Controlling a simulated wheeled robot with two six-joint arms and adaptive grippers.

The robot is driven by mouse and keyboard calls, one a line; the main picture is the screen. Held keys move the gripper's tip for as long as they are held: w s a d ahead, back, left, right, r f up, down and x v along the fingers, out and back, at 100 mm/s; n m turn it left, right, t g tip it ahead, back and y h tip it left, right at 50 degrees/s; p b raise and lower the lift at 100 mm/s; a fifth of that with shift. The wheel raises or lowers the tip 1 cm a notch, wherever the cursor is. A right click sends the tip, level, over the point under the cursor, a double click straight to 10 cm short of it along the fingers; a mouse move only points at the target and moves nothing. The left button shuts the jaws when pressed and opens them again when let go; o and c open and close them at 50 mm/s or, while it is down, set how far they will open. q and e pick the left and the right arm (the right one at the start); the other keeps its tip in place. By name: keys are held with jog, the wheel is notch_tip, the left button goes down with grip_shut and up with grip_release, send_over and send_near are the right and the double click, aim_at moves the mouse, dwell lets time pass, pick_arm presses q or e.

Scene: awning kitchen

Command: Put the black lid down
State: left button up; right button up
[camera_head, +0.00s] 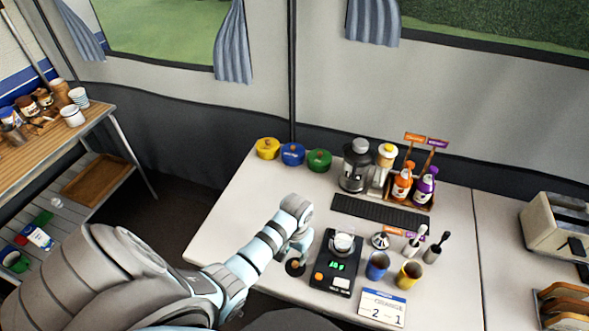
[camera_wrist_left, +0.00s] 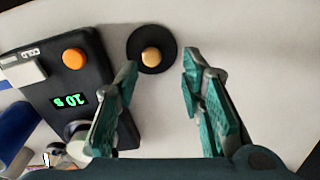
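The black lid (camera_head: 296,268) is a round dark disc with an orange-tan knob. It lies flat on the white table, left of the black scale (camera_head: 335,264). In the left wrist view the lid (camera_wrist_left: 138,40) is just beyond the fingertips, its knob facing the camera. My left gripper (camera_wrist_left: 161,62) is open, its two green fingers apart with nothing between them. In the head view my left gripper (camera_head: 303,240) is above the table beside the scale, partly hidden by its own wrist. My right gripper is not in view.
A glass vessel (camera_head: 342,244) sits on the scale, close to my left gripper. A blue cup (camera_head: 377,266), a yellow cup (camera_head: 408,275) and a calendar card (camera_head: 382,308) are to the right. The white table (camera_head: 240,218) is clear on the left.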

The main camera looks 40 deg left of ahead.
aim_at(294, 262)
pick_arm(q)
notch_tip(294, 262, up, 8)
jog(key=p, duration=0.1)
jog(key=shift+d+r+p, duration=0.15)
jog(key=shift+r+p, duration=0.1)
jog(key=shift+p, duration=0.05)
